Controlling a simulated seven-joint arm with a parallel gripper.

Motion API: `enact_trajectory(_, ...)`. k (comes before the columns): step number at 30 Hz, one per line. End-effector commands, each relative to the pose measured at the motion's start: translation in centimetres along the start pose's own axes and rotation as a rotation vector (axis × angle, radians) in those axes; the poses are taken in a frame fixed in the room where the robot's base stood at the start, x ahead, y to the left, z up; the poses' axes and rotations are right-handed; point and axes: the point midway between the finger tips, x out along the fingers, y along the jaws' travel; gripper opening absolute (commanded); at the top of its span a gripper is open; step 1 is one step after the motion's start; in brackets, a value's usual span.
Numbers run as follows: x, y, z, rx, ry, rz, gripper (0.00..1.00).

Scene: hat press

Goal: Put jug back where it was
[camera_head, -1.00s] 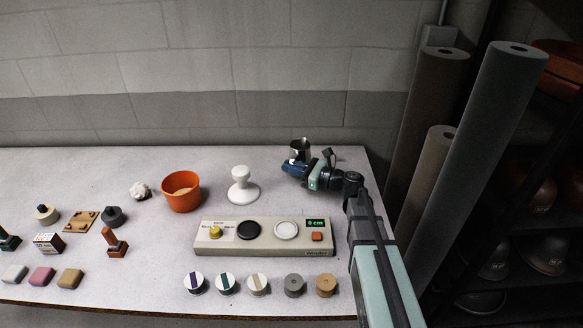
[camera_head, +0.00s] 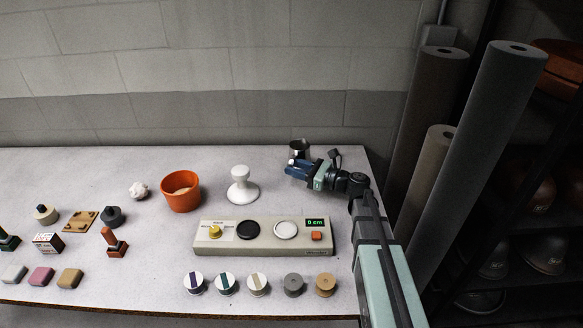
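The metal jug (camera_head: 299,148) stands near the back right corner of the table, small and shiny, with its lower part hidden behind my gripper. My gripper (camera_head: 293,167) is just in front of the jug, reaching in from the right with its blue fingers pointing left. Whether the fingers are open or touch the jug is too small to tell.
A white press-like knob on a base (camera_head: 241,186) stands to the left, with an orange bowl (camera_head: 181,191) beyond it. A beige control panel (camera_head: 264,237) lies in front, its display reading 0 cm. Several round spools line the front. Tall rolls (camera_head: 490,140) stand off the table's right edge.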

Motion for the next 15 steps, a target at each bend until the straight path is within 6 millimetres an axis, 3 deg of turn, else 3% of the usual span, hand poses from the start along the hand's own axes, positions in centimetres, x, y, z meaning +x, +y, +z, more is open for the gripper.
enact_trajectory(6, -4.1, 0.1, 0.0, 0.0, 0.0, -0.002, 0.35)
enact_trajectory(15, -8.5, 0.1, 0.0, 0.0, 0.0, 0.0, 0.35)
